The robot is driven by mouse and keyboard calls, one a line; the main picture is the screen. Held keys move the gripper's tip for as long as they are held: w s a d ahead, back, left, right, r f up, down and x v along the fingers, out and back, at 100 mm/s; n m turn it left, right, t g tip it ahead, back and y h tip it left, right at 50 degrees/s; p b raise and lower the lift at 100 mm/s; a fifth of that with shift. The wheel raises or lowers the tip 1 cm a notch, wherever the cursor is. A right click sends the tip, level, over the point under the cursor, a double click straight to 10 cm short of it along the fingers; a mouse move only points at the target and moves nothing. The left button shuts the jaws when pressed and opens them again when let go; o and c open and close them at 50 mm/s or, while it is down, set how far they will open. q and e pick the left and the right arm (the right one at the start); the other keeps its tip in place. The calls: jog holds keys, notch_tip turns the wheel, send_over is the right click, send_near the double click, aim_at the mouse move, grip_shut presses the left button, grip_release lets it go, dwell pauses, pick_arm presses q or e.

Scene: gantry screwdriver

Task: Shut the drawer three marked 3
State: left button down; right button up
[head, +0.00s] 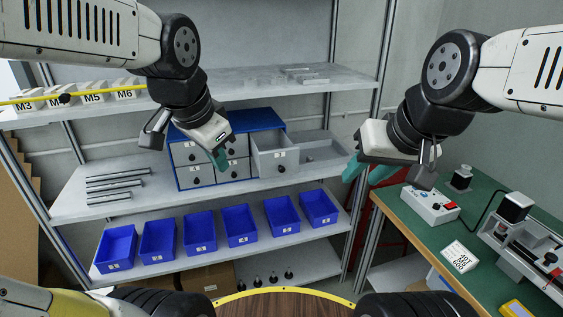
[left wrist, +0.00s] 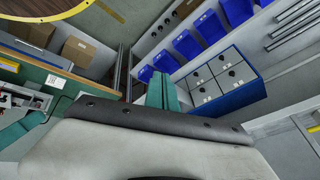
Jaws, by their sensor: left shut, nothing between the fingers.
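The blue drawer cabinet (head: 256,117) stands on the middle shelf. One grey drawer (head: 266,158) at its right is pulled out, with a dark knob and a small label too small to read. The grey drawer fronts to its left look shut. In the left wrist view the cabinet (left wrist: 240,97) shows several grey fronts with knobs, tilted in the picture. My left gripper (head: 219,159) is shut and empty in front of the left drawers, left of the pulled-out one. Its teal fingers show in the left wrist view (left wrist: 161,92). My right gripper (head: 366,172) is open and empty, to the right of the cabinet.
A grey open tray (head: 322,158) lies right beside the pulled-out drawer. Blue bins (head: 240,226) line the lower shelf. Metal rods (head: 115,180) lie left of the cabinet. A green workbench (head: 425,232) with devices stands at the right. A round wooden tabletop (head: 285,303) is at the front.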

aim_at(276, 154)
pick_arm(q)
jog(key=w+d+f+m+g+y, duration=0.1)
jog(key=w+d+f+m, duration=0.2)
jog(key=w+d+m, duration=0.7)
jog(key=w+d+f+m+y, duration=0.1)
jog(key=w+d+f+m, duration=0.3)
jog(key=m, duration=1.1)
jog(key=shift+w+a+f, duration=0.25)
jog(key=shift+w+f, duration=1.15)
jog(key=shift+f, duration=0.1)
jog(key=shift+w+a+f, duration=0.25)
jog(key=shift+w+f, duration=1.15)
jog(key=shift+f, duration=0.1)
jog(key=shift+w+a+f, duration=0.25)
jog(key=shift+w+f, duration=1.15)
jog(key=shift+f, duration=0.1)
jog(key=w+a, duration=0.1)
jog(key=w, duration=0.4)
jog(key=w+a, duration=0.1)
jog(key=w, duration=0.2)
jog(key=shift+a, duration=0.3)
jog(key=shift+s, duration=0.1)
